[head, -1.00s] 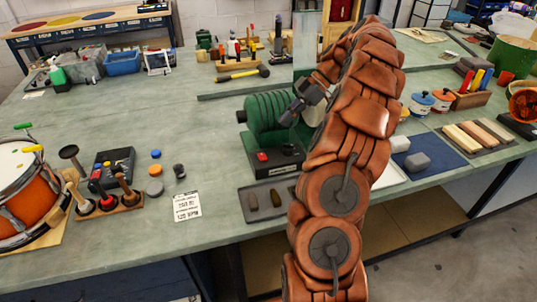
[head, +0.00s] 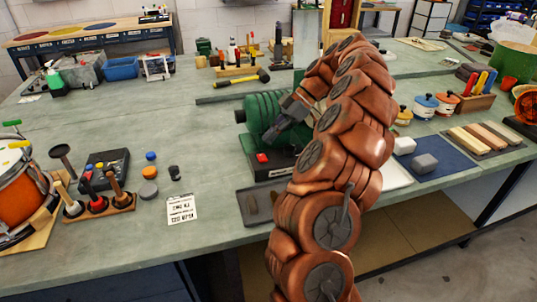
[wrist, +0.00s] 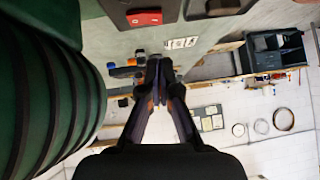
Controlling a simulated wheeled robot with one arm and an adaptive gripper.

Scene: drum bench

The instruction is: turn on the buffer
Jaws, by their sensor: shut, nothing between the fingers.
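The buffer (head: 246,113) is a dark green ribbed machine standing on a dark base on the bench. A red switch (head: 262,157) sits on the front of its base. My gripper (head: 270,138) is shut and empty, in front of the green ribbed part, a little above and to the right of the switch in the head view. In the wrist view, my gripper (wrist: 160,66) points past the ribbed body of the buffer (wrist: 45,100) at the left, and the red switch (wrist: 145,18) shows near the top edge, apart from the fingertips. My arm hides the buffer's right side.
A white printed card (head: 181,208), a grey control box (head: 107,168) and an orange drum (head: 18,195) are to the left. A yellow-handled hammer (head: 245,78) lies behind.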

